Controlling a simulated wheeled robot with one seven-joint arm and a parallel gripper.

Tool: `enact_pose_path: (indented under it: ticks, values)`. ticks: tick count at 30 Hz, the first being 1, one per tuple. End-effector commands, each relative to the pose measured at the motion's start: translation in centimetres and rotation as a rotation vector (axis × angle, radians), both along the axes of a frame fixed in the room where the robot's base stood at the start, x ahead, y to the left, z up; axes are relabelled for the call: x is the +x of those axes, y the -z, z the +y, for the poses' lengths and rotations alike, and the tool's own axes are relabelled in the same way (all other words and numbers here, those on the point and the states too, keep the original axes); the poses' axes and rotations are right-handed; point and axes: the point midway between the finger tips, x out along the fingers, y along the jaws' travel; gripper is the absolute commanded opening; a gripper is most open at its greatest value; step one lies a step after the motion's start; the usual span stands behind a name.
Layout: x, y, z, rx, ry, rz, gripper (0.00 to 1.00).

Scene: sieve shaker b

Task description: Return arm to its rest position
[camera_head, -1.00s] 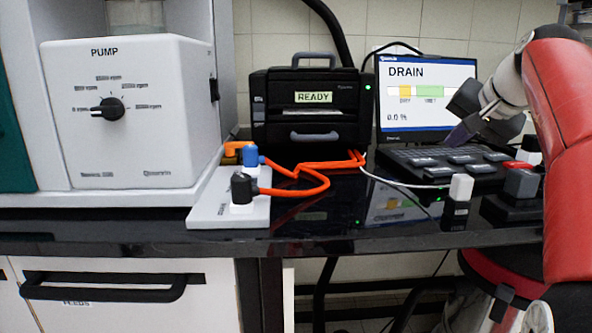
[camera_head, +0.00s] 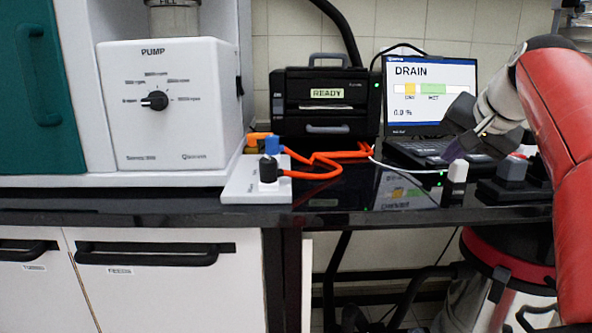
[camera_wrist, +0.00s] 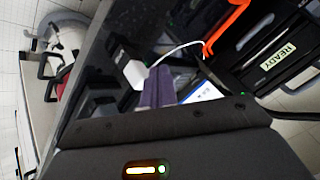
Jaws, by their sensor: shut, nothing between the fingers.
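My gripper (camera_head: 455,150) is at the right in the head view, in front of the laptop's keyboard (camera_head: 420,150) and above the black bench top. Its purple-grey fingers are together and hold nothing. In the wrist view the shut fingers (camera_wrist: 158,88) point out over the bench, beside a white-topped block (camera_wrist: 130,72). My red arm comes in from the right edge in the head view and hides part of the bench behind it. The laptop's screen (camera_head: 432,90) reads DRAIN and 0.0 %.
A white pump box (camera_head: 165,130) stands at the left. A black READY unit (camera_head: 320,105) is at the back. Orange cables run from a white plug board (camera_head: 240,185). A white-topped block (camera_head: 456,180) and a grey-topped block (camera_head: 512,168) stand close to my gripper. A red-rimmed bin (camera_head: 510,260) is below.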

Motion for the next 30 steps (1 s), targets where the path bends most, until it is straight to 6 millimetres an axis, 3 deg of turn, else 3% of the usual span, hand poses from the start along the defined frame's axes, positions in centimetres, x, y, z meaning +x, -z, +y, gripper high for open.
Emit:
enact_pose_path:
  ticks: [5,11,15,21,25,30]
  values:
    - [-1.9,2.0,2.4,-0.039,-0.036,0.031,0.0]
    - [-6.0,6.3,6.2,-0.116,-0.108,0.084,0.0]
    - [-11.2,11.7,9.4,-0.209,-0.2,0.133,0.0]
    - [-18.7,20.7,12.0,-0.346,-0.352,0.19,0.0]
    - [-21.9,24.9,12.6,-0.408,-0.426,0.21,0.0]
    - [-23.6,27.3,12.8,-0.441,-0.468,0.22,0.0]
